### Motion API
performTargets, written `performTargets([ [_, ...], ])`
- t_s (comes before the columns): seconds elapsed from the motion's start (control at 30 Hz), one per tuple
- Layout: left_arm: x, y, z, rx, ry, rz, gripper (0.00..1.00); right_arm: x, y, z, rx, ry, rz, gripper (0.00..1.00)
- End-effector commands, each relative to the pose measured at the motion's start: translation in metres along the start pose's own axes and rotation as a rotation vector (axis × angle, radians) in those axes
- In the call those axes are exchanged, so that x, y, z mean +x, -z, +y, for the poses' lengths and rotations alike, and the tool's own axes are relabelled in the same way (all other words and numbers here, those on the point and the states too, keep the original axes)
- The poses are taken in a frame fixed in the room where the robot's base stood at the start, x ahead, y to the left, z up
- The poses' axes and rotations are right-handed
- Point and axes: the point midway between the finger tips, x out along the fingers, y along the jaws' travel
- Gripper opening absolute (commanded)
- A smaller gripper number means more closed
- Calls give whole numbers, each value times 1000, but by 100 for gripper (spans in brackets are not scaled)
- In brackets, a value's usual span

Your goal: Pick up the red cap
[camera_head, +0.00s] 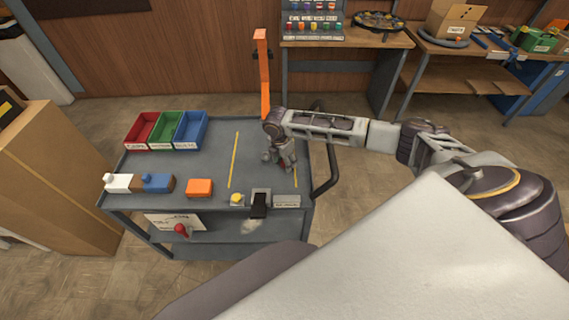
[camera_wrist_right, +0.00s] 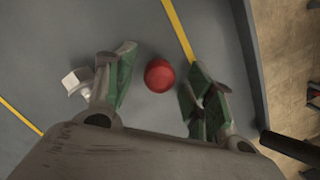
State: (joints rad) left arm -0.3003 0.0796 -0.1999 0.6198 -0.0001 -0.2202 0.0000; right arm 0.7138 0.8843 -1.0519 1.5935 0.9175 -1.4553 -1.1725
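The red cap (camera_wrist_right: 159,75) shows as a round red top in the right wrist view, on the grey cart top (camera_wrist_right: 190,20) beside a yellow line. In the head view it is mostly hidden by my right gripper (camera_head: 281,163), which hangs over the right part of the cart. My right gripper (camera_wrist_right: 160,95) is open, its green-padded fingers on either side of the cap with gaps showing. I cannot tell how far above the cap it is. My left gripper is not in view.
On the cart are red (camera_head: 140,131), green (camera_head: 165,132) and blue (camera_head: 190,131) bins, an orange block (camera_head: 199,188) and a yellow button (camera_head: 237,199). A small white piece (camera_wrist_right: 76,82) lies beside one finger. An orange post (camera_head: 264,75) rises behind the cart.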

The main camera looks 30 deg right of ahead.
Motion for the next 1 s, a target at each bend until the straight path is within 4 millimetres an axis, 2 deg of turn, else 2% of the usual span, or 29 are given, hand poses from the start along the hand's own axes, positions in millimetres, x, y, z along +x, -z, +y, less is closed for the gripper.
performTargets([
  [0.03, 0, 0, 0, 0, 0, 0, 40, 0, 0, 0, 0, 0, 0, 45],
  [0.27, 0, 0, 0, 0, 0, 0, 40, 0, 0, 0, 0, 0, 0, 15],
  [0.73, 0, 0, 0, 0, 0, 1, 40, -3, -1, 0, 1, -1, 0, 15],
  [1.0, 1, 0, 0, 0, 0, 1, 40, -26, -4, 1, 1, -3, 0, 15],
])
